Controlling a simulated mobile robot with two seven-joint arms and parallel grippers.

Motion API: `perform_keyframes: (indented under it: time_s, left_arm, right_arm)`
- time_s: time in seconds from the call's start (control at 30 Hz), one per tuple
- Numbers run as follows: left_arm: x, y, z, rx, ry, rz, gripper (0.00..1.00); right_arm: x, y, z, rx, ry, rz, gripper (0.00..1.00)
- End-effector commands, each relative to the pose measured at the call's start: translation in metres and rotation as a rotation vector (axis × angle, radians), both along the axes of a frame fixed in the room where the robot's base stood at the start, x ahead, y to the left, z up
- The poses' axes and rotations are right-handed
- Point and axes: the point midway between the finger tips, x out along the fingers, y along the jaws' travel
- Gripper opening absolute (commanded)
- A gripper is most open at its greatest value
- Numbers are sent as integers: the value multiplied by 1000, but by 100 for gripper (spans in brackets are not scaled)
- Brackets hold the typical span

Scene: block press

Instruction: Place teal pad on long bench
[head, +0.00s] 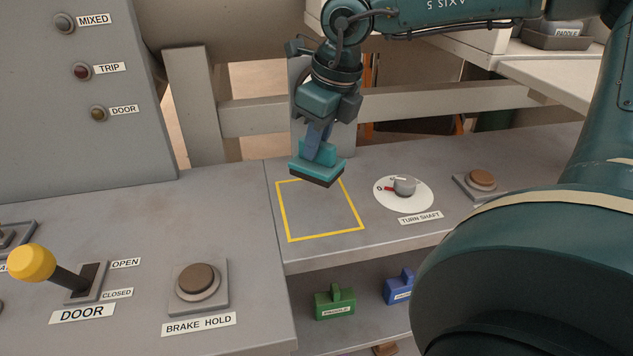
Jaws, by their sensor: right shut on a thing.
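The teal pad (317,171) is a block with a raised grip and a dark underside. My right gripper (319,136) is shut on its grip, pointing down from the arm at the upper right. The pad is slightly tilted and hangs over the back edge of a yellow outlined square (287,239) on the grey bench (375,238). It appears to be above the surface; the exact gap is hard to tell. My left gripper is not in view.
Right of the square are a turn shaft dial (404,187) and a brown button (481,178). Green (335,303) and blue (399,287) labelled blocks sit on the shelf below. At left are a yellow-knobbed door lever (32,262) and a brake hold button (198,281).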

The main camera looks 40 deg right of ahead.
Motion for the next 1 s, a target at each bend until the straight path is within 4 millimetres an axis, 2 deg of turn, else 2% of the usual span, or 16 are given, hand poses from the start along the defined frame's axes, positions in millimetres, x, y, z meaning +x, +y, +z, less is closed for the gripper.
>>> perform_keyframes:
  time_s: [0.03, 0.1, 0.33, 0.5, 0.87, 0.9, 1.0]
  left_arm:
    - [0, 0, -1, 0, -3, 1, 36]
    - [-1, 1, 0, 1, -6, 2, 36]
    - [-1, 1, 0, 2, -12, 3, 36]
    - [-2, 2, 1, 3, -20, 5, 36]
    - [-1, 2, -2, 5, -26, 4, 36]
    - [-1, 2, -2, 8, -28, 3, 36]
    - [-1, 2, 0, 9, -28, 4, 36]
  right_arm:
    - [0, 0, -11, 1, 1, 0, 1]
    - [-1, 0, -21, 2, 2, 0, 1]
    - [0, 0, -40, 1, 0, -1, 1]
    - [0, 0, -64, 2, 2, 0, 1]
    - [0, 0, -71, 1, -2, 0, 1]
    - [0, 0, -71, 1, -2, 0, 17]
    - [0, 0, -69, 0, -1, 0, 25]
